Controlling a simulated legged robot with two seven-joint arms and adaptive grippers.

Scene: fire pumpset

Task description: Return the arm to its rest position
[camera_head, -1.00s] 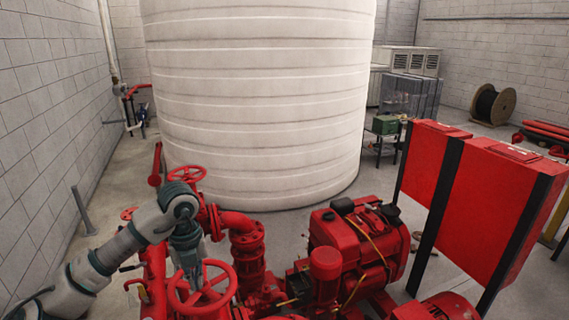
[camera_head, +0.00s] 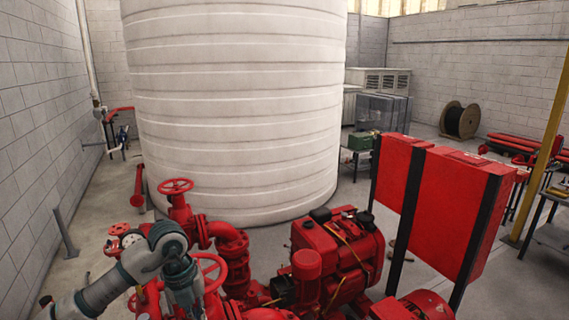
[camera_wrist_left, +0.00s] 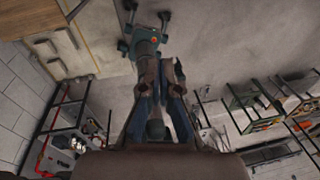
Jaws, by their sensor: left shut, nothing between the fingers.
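My left arm comes in from the lower left of the head view, bent at a grey and teal joint. My left gripper (camera_head: 187,302) points down beside a red handwheel (camera_head: 210,272) on the pump piping. It overlaps the wheel's left side in the picture; I cannot tell whether they touch. In the left wrist view, the dark fingers of the gripper (camera_wrist_left: 164,72) are closed together with nothing between them, above grey floor. My right gripper is not in view.
A red pump engine (camera_head: 335,255) and red panels (camera_head: 440,200) stand to the right of the arm. A large white tank (camera_head: 235,110) rises behind. A block wall (camera_head: 35,130) runs along the left. The wrist view shows shelving (camera_wrist_left: 260,105) at right.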

